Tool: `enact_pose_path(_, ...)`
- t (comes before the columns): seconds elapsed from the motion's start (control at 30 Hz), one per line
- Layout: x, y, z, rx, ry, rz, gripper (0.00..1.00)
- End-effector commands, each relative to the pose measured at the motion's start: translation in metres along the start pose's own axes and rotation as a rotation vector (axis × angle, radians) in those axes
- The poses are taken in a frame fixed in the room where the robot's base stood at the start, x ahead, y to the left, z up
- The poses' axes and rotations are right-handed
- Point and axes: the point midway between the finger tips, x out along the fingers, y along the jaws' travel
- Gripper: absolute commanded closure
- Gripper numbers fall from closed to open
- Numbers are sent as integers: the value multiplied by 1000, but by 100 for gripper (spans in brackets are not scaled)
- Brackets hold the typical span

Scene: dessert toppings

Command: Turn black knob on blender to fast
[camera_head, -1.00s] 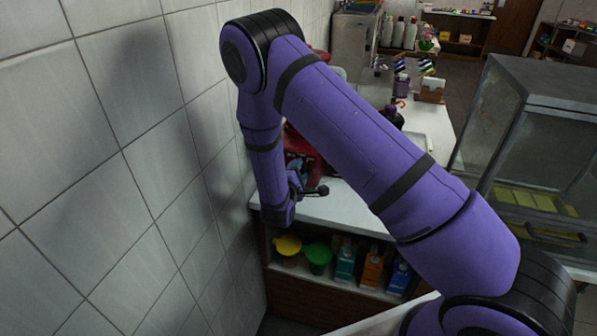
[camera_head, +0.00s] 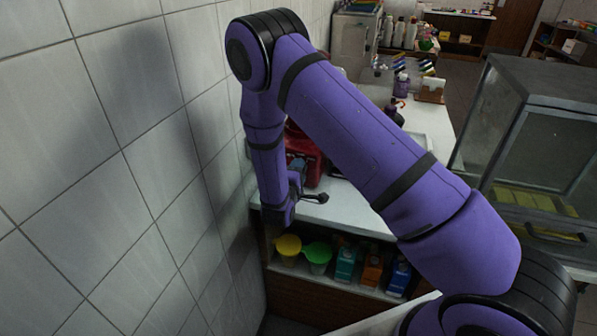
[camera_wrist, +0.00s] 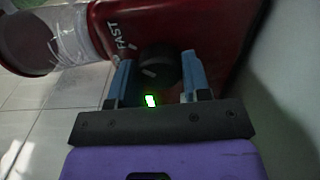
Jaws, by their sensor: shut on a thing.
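The red blender (camera_head: 306,152) stands on the white counter, partly hidden behind my arm in the head view. In the wrist view its red base (camera_wrist: 215,28) fills the upper right, with a clear jar (camera_wrist: 40,38) at the upper left. The black knob (camera_wrist: 157,66) sits on the base, with a pale mark on its face. The white word FAST is printed just above and left of it. My gripper (camera_wrist: 158,72) is shut on the knob, one blue finger on each side. In the head view my gripper (camera_head: 298,172) is at the blender's front, its fingertips hard to see.
A tiled wall (camera_head: 110,150) runs close along the left of my arm. Yellow and green cups (camera_head: 288,246) and several cartons (camera_head: 372,268) stand on the shelf below the counter (camera_head: 345,208). A glass display case (camera_head: 535,130) stands at the right.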

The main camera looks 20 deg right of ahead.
Motion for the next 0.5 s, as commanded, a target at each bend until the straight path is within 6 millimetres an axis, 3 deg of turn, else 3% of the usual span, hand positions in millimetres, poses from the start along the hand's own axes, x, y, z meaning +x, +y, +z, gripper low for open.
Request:
enact_pose_path(0.03,-1,-1,0,-1,1,-4,80)
enact_pose_path(0.07,-1,-1,0,-1,1,-4,54)
enact_pose_path(0.17,-1,-1,0,-1,1,-3,31)
enact_pose_path(0.5,-3,-1,0,-1,0,-2,30)
